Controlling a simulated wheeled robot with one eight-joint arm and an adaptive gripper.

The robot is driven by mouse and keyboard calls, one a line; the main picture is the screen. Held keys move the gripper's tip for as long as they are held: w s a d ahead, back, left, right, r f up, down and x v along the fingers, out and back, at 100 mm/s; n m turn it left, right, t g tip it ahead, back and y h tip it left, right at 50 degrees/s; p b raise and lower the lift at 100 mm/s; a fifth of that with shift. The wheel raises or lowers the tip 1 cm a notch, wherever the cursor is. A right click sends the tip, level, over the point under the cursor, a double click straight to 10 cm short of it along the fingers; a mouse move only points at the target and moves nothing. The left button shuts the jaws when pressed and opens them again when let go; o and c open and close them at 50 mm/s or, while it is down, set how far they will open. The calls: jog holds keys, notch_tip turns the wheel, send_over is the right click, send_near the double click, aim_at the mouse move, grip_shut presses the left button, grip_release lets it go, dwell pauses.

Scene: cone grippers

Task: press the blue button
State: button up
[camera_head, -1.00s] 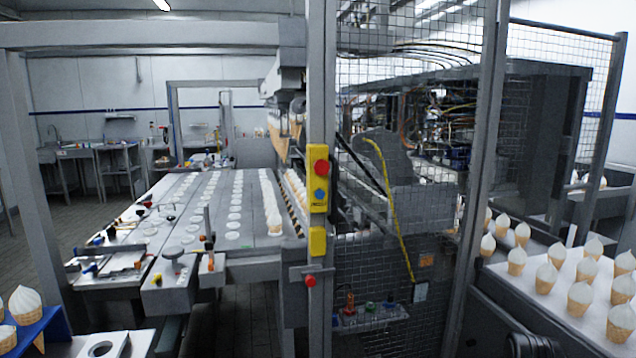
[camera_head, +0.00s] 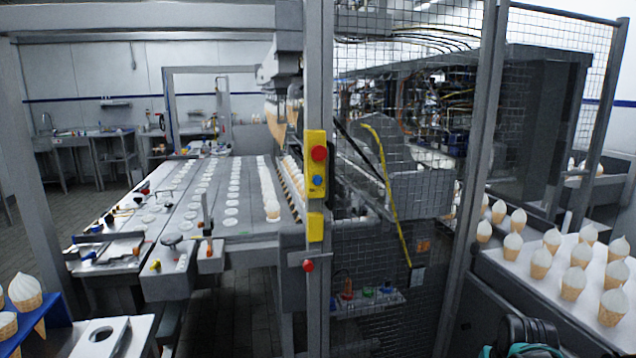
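The blue button (camera_head: 318,180) is a small round button on a yellow control box (camera_head: 315,198). The box is fixed to a grey upright post near the middle of the head view. A red button (camera_head: 319,153) sits just above the blue one on the same box. A dark rounded part with a teal edge, perhaps of my arm, shows at the bottom right. My gripper's fingers cannot be made out, and nothing is seen touching the button.
A conveyor (camera_head: 545,290) with several cones is at right. A blue cone holder (camera_head: 40,335) and a white plate (camera_head: 100,340) are at lower left.

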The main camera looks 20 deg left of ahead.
grip_shut()
dwell(1.1)
